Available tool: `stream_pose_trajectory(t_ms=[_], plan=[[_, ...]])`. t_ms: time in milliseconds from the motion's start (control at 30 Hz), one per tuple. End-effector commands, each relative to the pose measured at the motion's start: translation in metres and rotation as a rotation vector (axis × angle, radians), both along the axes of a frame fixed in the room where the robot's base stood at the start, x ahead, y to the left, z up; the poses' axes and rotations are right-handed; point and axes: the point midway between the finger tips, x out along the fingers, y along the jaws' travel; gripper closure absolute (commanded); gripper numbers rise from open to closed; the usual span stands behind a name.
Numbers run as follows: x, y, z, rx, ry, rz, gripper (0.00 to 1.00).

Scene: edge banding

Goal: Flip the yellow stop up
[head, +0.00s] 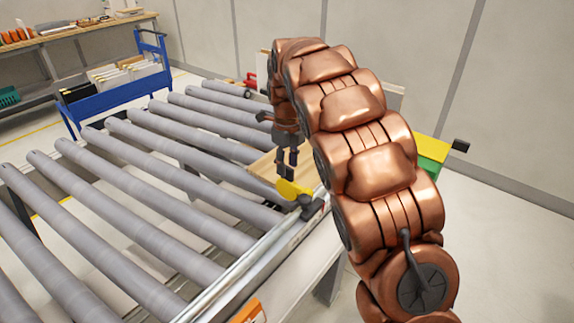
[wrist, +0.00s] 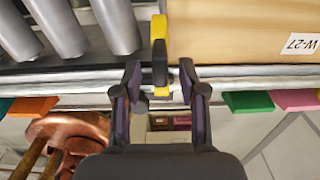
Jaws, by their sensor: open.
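The yellow stop (head: 289,189) sits at the rail along the near right edge of the roller table, by the corner of a wooden panel (head: 262,165). It looks low and folded over. My gripper (head: 287,172) hangs just above it, fingers pointing down. In the wrist view, the stop (wrist: 159,27) and its black part (wrist: 160,63) lie straight ahead, in line with the gap between my open fingertips (wrist: 160,72). The gap is empty apart from a lower yellow piece seen through it. I cannot tell whether a finger touches the stop.
The metal rail (head: 262,255) runs along the table edge. Grey rollers (head: 150,190) fill the left. The panel bears a W-27 label (wrist: 302,45). A blue cart (head: 115,88) stands behind. Green and yellow blocks (head: 432,152) lie right of my arm, and an orange piece (head: 247,311) is near the front.

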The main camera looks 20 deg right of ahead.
Motion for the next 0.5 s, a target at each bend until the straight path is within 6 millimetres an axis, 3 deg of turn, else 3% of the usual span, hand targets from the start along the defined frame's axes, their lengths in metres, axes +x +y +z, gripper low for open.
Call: stream_pose_trajectory(t_ms=[200, 500], plan=[[-0.002, 0.0, -0.013, -0.001, 0.006, 0.0, 0.58], [-0.001, 0.0, -0.015, 0.0, 0.002, 0.0, 0.58]])
